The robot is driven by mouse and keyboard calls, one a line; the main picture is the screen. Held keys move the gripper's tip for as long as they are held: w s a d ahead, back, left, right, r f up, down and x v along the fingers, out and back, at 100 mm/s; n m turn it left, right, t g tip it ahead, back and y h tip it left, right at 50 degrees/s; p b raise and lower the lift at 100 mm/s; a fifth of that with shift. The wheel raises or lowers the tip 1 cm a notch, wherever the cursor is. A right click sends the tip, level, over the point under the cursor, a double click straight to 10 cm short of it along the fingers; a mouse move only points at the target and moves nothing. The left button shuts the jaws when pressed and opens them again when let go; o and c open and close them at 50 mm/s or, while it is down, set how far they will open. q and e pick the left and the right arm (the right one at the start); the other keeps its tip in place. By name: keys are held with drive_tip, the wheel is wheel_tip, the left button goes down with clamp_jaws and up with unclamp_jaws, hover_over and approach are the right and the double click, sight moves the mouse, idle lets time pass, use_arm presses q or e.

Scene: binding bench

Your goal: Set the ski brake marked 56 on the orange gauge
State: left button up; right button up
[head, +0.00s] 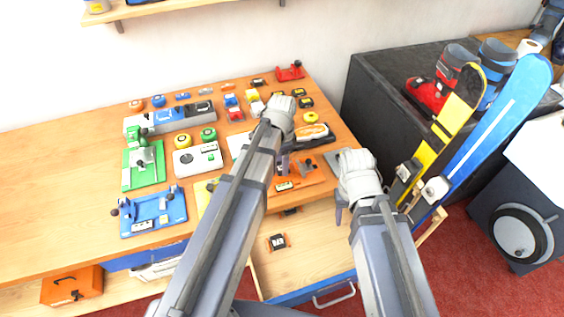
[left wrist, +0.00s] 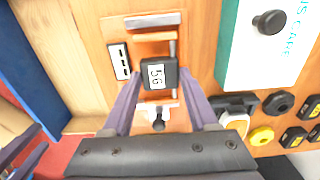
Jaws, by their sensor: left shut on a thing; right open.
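The ski brake marked 56 (left wrist: 157,73) is a small black block with a white number label. My left gripper (left wrist: 158,84) is shut on it, with one finger on each side. The brake is over the orange gauge (left wrist: 150,37), between its grey bar and a small clamp (left wrist: 158,120); I cannot tell whether it touches the gauge. In the head view the orange gauge (head: 303,178) lies near the bench's right front edge, and my left gripper (head: 283,163) reaches down at its left part, with the brake hidden there. My right gripper (head: 342,205) is open and empty, right of the gauge.
An open drawer (head: 310,262) below holds another black and orange brake (head: 278,242). Blue (head: 153,212) and green (head: 144,166) jigs stand left on the bench. Skis (head: 500,118) lean at the right. The bench's left part is clear.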

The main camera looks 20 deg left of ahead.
use_arm(q)
drive_tip(key=shift+f+b, duration=0.65)
idle(0.5)
idle(0.4)
drive_tip(key=o, duration=1.3)
drive_tip(key=shift+c, duration=1.5)
wheel_tip(320, 180, up, 8)
drive_tip(key=p, duration=0.7)
drive_tip(key=shift+f, duration=0.25)
drive_tip(key=shift+r+p, duration=0.1)
drive_tip(key=shift+p, duration=0.25)
